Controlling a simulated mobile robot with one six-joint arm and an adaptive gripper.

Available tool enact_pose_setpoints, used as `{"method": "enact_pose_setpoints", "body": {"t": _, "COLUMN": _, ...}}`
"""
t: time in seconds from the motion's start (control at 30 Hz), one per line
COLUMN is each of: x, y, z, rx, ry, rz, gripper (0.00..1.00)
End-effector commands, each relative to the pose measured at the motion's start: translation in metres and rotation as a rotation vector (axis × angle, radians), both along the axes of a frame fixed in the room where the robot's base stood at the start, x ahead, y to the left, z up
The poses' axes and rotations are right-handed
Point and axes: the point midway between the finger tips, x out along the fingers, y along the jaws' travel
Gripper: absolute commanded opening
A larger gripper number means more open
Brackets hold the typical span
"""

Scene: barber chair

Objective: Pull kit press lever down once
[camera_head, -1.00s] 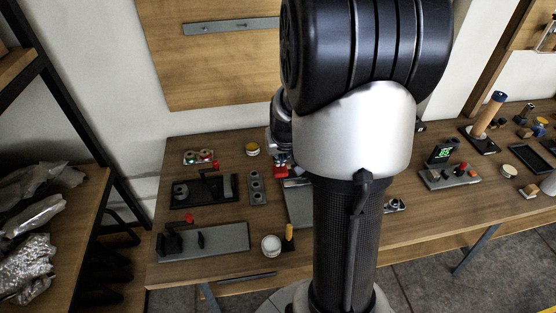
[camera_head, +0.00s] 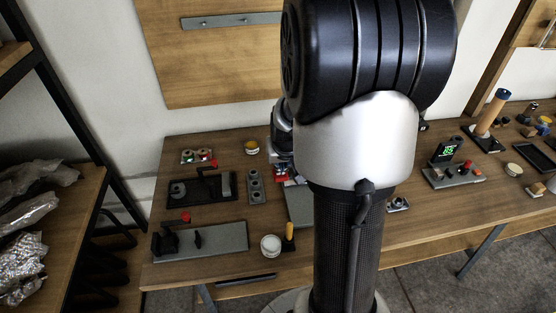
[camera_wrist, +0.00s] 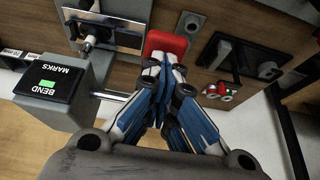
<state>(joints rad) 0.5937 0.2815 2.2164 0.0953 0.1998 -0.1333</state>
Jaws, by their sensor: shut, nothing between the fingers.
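My gripper (camera_wrist: 163,64) is shut and empty in the wrist view, its blue-sided fingers converging at the tips. The tips lie against or just in front of a red block (camera_wrist: 165,43), which looks like the press lever's handle; whether they touch is unclear. A grey box (camera_wrist: 66,94) labelled "BEND MARKS" stands to the left, with a metal rod (camera_wrist: 108,95) reaching from its side towards my fingers. In the head view a small red part (camera_head: 281,173) shows beside my arm. My arm hides the gripper tips and most of the press there.
In the wrist view, a metal plate fixture (camera_wrist: 104,33) is at upper left and a dark bracket (camera_wrist: 240,55) at right. The wooden table (camera_head: 215,267) also holds a grey-based fixture (camera_head: 222,237), a black tray fixture (camera_head: 205,188) and a white jar (camera_head: 270,245). Shelving (camera_head: 72,215) stands left.

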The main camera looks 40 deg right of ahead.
Motion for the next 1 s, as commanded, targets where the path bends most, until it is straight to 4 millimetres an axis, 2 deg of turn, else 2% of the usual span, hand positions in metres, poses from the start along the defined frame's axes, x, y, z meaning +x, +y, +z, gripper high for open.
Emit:
{"method": "enact_pose_setpoints", "body": {"t": 0.03, "x": 0.000, "y": 0.000, "z": -0.007, "rx": 0.000, "ry": 0.000, "rz": 0.000, "gripper": 0.00}}
{"method": "enact_pose_setpoints", "body": {"t": 0.27, "x": -0.002, "y": 0.001, "z": -0.023, "rx": 0.000, "ry": -0.001, "rz": -0.001, "gripper": 0.00}}
{"method": "enact_pose_setpoints", "body": {"t": 1.0, "x": -0.005, "y": 0.003, "z": -0.029, "rx": 0.006, "ry": 0.008, "rz": 0.000, "gripper": 0.00}}
